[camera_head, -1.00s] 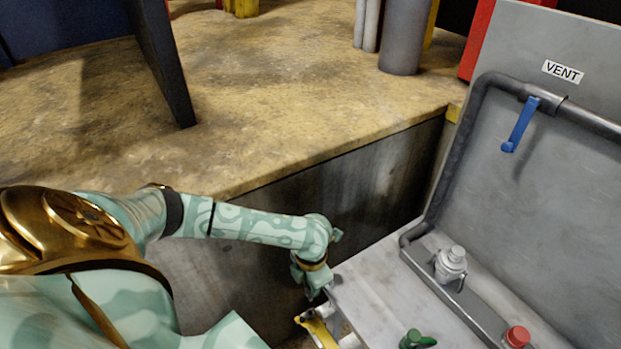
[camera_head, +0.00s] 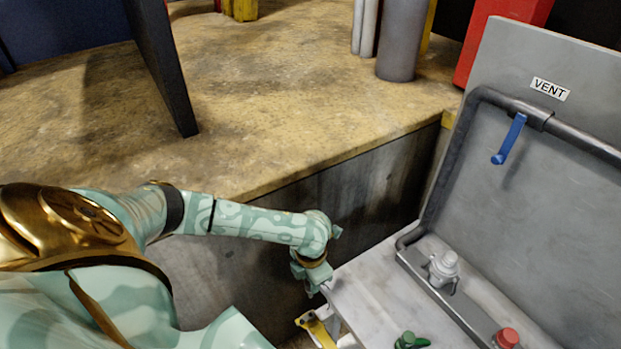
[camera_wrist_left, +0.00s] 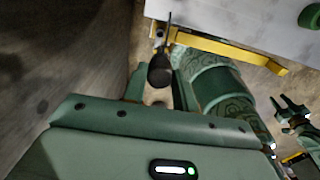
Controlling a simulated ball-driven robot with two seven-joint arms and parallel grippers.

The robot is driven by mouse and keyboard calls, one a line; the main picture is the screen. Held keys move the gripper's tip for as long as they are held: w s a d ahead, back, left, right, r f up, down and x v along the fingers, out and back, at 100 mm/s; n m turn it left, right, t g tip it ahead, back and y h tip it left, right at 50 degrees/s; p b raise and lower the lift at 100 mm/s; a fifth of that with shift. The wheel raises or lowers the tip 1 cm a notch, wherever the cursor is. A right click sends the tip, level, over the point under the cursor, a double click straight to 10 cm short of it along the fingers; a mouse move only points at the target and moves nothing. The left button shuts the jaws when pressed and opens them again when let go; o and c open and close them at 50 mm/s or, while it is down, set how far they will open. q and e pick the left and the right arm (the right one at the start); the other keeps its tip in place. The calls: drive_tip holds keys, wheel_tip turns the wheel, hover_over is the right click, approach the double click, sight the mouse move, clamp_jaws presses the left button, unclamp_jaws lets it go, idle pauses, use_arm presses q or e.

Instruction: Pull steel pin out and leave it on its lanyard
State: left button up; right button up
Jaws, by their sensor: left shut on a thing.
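My left gripper (camera_wrist_left: 160,98) is shut on a dark, rounded grip with a thin stem, which I take to be the steel pin (camera_wrist_left: 160,72). The stem points up in the left wrist view, to the left end of a yellow bar (camera_wrist_left: 225,48). I cannot tell whether the pin sits in a hole. In the head view my left gripper (camera_head: 318,287) is at the near left corner of the grey bench, just above the yellow part (camera_head: 316,328); the pin is too small to make out there. No lanyard can be made out. My right gripper (camera_wrist_left: 291,112) appears open and empty in the left wrist view.
The grey bench (camera_head: 372,290) carries a pale valve-like fitting (camera_head: 443,268), a red knob (camera_head: 507,337) and a green knob (camera_head: 409,340). Its upright panel has a VENT label (camera_head: 550,89) and a blue lever (camera_head: 508,140).

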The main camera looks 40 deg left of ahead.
use_arm(q)
drive_tip(key=w+d+b, duration=0.2)
drive_tip(key=w+d, duration=0.7)
drive_tip(key=shift+w, duration=0.2)
idle(2.0)
drive_tip(key=shift+f, duration=0.1)
drive_tip(key=shift+d+f+b, duration=0.1)
drive_tip(key=shift+f+b, duration=0.25)
drive_tip(key=shift+f, duration=0.05)
drive_tip(key=o, duration=1.1)
